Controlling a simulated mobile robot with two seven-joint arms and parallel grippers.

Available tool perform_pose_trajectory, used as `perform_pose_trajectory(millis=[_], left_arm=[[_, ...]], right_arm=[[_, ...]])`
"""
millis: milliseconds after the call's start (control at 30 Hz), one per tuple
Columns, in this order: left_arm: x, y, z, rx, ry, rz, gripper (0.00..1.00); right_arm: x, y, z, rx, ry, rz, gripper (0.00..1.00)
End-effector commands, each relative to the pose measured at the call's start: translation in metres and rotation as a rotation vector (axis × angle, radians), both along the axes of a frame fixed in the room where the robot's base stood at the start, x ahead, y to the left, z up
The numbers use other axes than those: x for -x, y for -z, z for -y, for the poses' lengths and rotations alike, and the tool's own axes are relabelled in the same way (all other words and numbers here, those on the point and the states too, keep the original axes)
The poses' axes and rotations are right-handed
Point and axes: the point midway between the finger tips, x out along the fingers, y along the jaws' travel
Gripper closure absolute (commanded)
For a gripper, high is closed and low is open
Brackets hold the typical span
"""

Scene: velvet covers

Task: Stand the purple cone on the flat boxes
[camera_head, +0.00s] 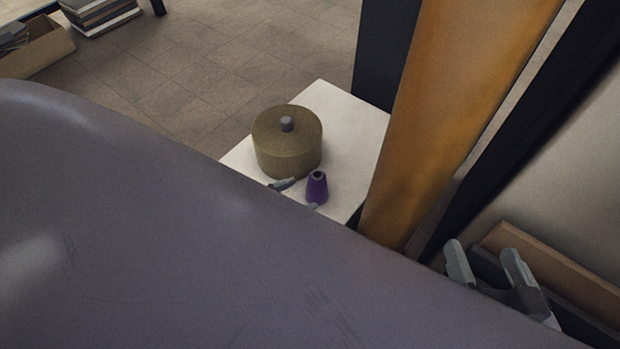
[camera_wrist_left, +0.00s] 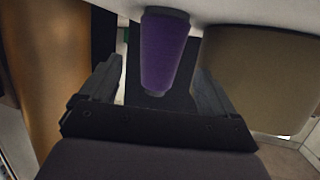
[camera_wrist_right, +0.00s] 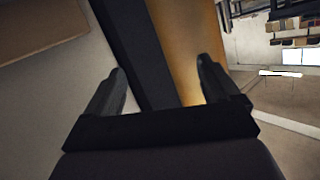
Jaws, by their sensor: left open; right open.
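The purple cone (camera_head: 317,188) stands upright on a small white table (camera_head: 342,114), beside a round olive-brown container. My left gripper (camera_head: 297,195) is open, with its fingertips around the cone's near side. In the left wrist view the cone (camera_wrist_left: 165,50) shows between the two open fingers, with gaps on both sides. That view shows the scene upside down. My right gripper (camera_head: 483,258) is open and empty at the lower right. I cannot tell which things are the flat boxes; a stack of flat items (camera_head: 98,12) lies on the floor at the upper left.
The round container (camera_head: 288,145), with a grey knob, stands close to the cone. An orange column (camera_head: 455,110) rises right of the table. Long brown and dark pieces (camera_head: 555,262) lie behind my right gripper. An open cardboard box (camera_head: 42,52) sits at the upper left. The tiled floor between is clear.

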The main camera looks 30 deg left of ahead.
Motion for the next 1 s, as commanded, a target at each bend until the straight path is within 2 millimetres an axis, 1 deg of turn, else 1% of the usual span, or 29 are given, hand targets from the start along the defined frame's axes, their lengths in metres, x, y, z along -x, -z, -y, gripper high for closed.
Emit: perform_pose_trajectory(millis=[33, 100, 200, 300, 500, 1000], left_arm=[[0.011, -0.009, -0.005, -0.001, -0.001, -0.003, 0.1], [0.024, -0.012, -0.01, 0.0, 0.0, -0.003, 0.1], [0.038, -0.016, -0.016, 0.0, -0.001, -0.002, 0.1], [0.048, -0.019, -0.02, 0.0, 0.0, 0.0, 0.1], [0.056, -0.02, -0.023, 0.0, 0.0, 0.001, 0.1], [0.055, -0.019, -0.023, 0.0, -0.001, 0.001, 0.1]], right_arm=[[-0.001, -0.007, -0.003, -0.02, -0.005, -0.024, 0.11], [-0.002, -0.006, -0.008, -0.044, -0.013, -0.054, 0.11], [-0.003, -0.005, -0.013, -0.071, -0.023, -0.089, 0.11], [-0.003, -0.005, -0.016, -0.091, -0.031, -0.113, 0.11], [-0.004, -0.003, -0.019, -0.107, -0.036, -0.131, 0.11], [-0.004, -0.003, -0.019, -0.106, -0.036, -0.129, 0.11]])
